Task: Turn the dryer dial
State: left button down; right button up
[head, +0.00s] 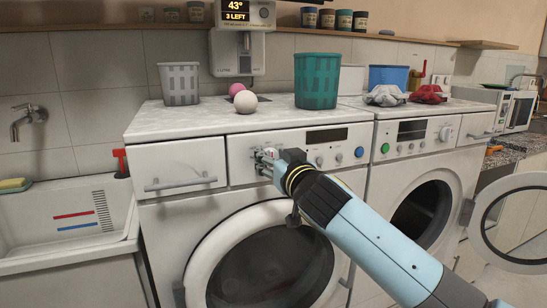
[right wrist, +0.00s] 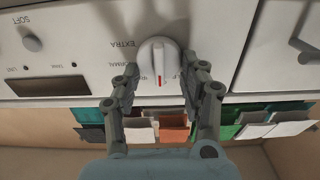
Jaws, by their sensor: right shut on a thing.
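The dial (right wrist: 158,56) is a round white knob with a red mark, on the white front panel (right wrist: 85,45) of the left machine. In the right wrist view the red mark points toward the bottom of the picture. Printed words including EXTRA and SOFT show upside down on the panel. My right gripper (right wrist: 160,73) is shut on the dial, one finger at each side of it. In the head view my right gripper (head: 265,158) is at the left part of the panel and largely hides the dial. My left gripper is not in view.
The left machine's round door (head: 200,262) is closed below my right arm. The right machine's door (head: 478,225) stands open at the right. A grey basket (head: 179,84), a teal basket (head: 318,80) and two balls stand on top. A sink (head: 62,225) is at the left.

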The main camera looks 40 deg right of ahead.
jog(key=shift+c, duration=1.2)
